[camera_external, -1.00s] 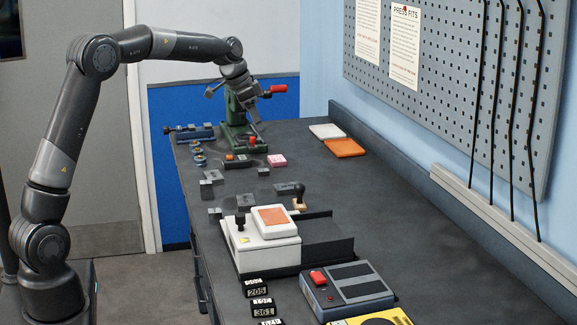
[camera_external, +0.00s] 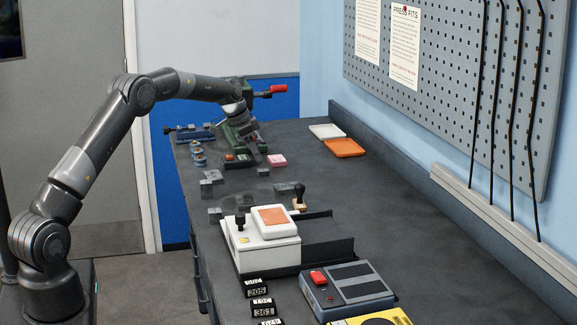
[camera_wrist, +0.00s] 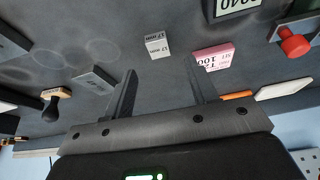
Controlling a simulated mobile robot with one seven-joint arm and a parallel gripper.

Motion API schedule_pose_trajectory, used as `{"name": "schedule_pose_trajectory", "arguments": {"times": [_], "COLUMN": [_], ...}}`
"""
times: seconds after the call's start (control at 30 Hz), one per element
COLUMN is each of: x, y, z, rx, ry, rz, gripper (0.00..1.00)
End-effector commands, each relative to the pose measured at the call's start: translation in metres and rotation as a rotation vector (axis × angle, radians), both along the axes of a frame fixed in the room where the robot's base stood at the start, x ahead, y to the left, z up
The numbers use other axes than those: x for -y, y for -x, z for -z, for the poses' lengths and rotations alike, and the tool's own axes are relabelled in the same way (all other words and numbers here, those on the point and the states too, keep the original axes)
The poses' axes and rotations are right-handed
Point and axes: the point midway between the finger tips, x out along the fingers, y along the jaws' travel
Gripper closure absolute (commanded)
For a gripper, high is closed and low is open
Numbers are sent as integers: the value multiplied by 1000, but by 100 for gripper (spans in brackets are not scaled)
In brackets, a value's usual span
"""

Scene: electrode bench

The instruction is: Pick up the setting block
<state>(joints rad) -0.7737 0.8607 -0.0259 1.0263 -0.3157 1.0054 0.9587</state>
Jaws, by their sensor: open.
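A small light grey block marked 17 mm (camera_wrist: 157,45), which looks like the setting block, lies on the dark bench in the wrist view. It is just beyond the fingertips, roughly in line with the gap between them. In the external view a small grey block (camera_external: 263,172) lies near the pink box. My gripper (camera_wrist: 162,75) is open and empty, above the bench and apart from the block. In the external view my gripper (camera_external: 256,146) is partly lost against the green press behind it.
A pink box (camera_wrist: 213,57) lies close to the right of the block in the wrist view.

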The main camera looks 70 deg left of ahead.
Motion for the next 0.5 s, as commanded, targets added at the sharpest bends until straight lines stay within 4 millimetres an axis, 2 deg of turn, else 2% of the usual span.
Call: {"name": "schedule_pose_trajectory", "arguments": {"times": [0.17, 0.4, 0.5], "x": [1, 2, 2], "y": [-3, -13, -16], "z": [13, 47, 54], "rx": [-1, -1, 0], "ry": [0, 0, -2], "rz": [0, 1, 0], "gripper": [47, 47, 47]}}
